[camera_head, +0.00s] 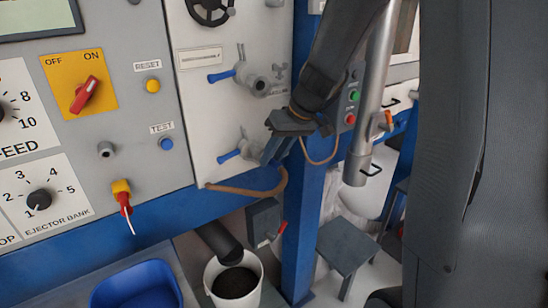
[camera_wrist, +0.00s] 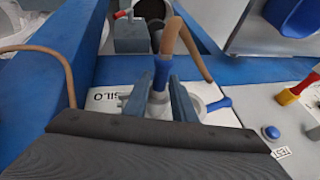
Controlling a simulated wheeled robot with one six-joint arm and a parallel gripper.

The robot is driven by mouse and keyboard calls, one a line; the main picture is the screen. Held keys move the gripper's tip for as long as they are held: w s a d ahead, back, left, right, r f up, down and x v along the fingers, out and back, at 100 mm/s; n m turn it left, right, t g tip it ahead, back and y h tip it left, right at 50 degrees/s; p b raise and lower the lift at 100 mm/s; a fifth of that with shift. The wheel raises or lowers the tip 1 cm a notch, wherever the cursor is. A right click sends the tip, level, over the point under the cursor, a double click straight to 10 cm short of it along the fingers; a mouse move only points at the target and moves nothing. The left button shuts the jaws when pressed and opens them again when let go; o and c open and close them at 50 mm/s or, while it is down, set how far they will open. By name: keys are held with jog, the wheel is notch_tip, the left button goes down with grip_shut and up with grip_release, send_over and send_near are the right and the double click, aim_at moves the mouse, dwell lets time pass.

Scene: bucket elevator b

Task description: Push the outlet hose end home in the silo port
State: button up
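The outlet hose is brown, with a blue end piece (camera_wrist: 162,72) that shows in the wrist view. My gripper (camera_wrist: 163,80) has one finger on each side of this blue end, and looks shut on it. The metal silo port (camera_wrist: 157,108) is directly below the blue end, on the white panel by the "SILO" lettering. The fingers hide whether the end is fully seated. In the head view my gripper (camera_head: 277,145) is at the lower fitting of the white panel, covering the hose end. The hose (camera_head: 262,190) hangs below it.
An upper valve (camera_head: 245,75) with a blue handle is above the port. A blue handle (camera_head: 229,155) sticks out left of the lower fitting. A blue post (camera_head: 305,220) stands close on the right. A white bucket (camera_head: 212,270) and a blue bin (camera_head: 135,285) are below.

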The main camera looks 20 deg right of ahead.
jog(key=shift+o, duration=1.3)
jog(key=b+v, duration=0.1)
jog(key=v, duration=0.6)
jog(key=shift+r, duration=0.4)
jog(key=shift+s, duration=0.15)
